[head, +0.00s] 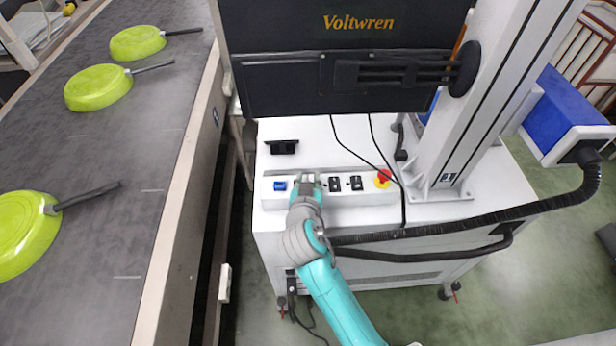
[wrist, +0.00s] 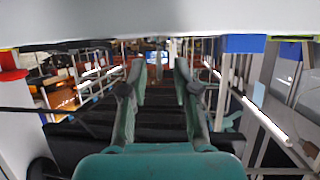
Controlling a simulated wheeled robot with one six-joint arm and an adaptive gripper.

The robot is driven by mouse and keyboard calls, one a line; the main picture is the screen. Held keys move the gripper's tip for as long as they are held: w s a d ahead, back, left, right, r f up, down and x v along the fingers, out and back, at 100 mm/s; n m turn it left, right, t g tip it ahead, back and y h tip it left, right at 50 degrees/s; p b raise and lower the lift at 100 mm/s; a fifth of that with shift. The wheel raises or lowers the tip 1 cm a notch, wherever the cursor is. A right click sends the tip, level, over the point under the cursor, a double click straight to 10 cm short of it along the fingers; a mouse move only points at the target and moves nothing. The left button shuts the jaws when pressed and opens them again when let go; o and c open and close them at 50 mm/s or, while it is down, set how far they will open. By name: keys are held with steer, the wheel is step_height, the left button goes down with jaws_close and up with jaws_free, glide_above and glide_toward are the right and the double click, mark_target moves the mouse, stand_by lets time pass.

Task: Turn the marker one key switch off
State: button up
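The white control box (head: 346,201) stands on the white cabinet. It has a blue button (head: 279,186) at its left end, two small black switches (head: 335,184) (head: 356,183) to the right of my gripper, and a red stop button on yellow (head: 383,178) at its right end. The key switch for marker one cannot be singled out; the labels are too small to read, and my gripper hides part of the box. My gripper (head: 306,179) is over the box between the blue button and the black switches. In the wrist view its two fingers (wrist: 158,72) are apart, with nothing gripped visible between them.
A conveyor (head: 120,180) with several green pans (head: 98,88) runs along the left. A black Voltwren unit (head: 345,60) hangs behind the box, near a white column (head: 470,110). Black cables (head: 404,200) hang over the box's right side. A black holder (head: 282,147) sits behind it.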

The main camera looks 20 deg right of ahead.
steer(key=shift+w+d+f, duration=0.3)
steer(key=shift+w, duration=0.3)
jaws_close()
steer(key=shift+n+t+y, duration=0.3)
steer(key=shift+n+y, duration=0.3)
steer(key=shift+n, duration=0.1)
jaws_free()
